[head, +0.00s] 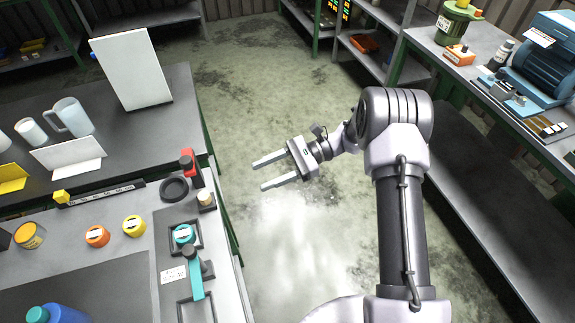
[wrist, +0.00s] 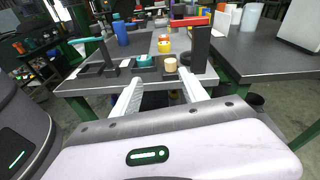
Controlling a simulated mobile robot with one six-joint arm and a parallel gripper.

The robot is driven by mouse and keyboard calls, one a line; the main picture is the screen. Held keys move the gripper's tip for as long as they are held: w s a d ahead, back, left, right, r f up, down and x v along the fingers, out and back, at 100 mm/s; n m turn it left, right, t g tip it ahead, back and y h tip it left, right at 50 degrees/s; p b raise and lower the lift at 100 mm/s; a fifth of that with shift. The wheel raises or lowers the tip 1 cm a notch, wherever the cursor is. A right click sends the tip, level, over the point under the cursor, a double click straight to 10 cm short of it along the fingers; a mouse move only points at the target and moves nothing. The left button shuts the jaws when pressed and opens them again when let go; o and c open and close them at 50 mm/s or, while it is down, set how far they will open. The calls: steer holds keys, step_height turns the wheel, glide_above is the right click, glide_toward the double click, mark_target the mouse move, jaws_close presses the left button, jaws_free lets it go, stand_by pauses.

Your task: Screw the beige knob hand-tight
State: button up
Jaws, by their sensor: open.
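The beige knob (head: 206,197) is a small round cap on a dark block near the right edge of the left workbench. It also shows in the wrist view (wrist: 170,64), beyond my fingers and near the bench's front edge. Whether it sits fully down on its thread cannot be told. My gripper (head: 259,175) is open and empty, to the right of the bench over the floor. Its fingers point toward the bench and stand apart from the knob. In the wrist view the open gripper (wrist: 160,78) has the knob roughly ahead between its fingers.
A dark post with a red top (head: 189,165) stands close behind the knob. A black ring (head: 174,189) lies beside it. A teal cap (head: 184,234) sits in a tray to the left, near a teal lever (head: 196,275). Open floor (head: 300,240) lies between the benches.

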steer(key=s+d+r+n+t+h, duration=0.1)
steer(key=s+d+r+n+h, duration=0.1)
steer(key=r, duration=0.5)
steer(key=s+d+r+n+t+h, duration=0.1)
steer(key=s+d+r+n+h, duration=0.2)
steer(key=s+r+h, duration=0.2)
step_height(320, 180, up, 2)
steer(key=shift+s+r+t, duration=0.25)
steer(key=shift+s+t, duration=0.15)
steer(key=shift+s, duration=0.85)
steer(key=shift+d, duration=0.1)
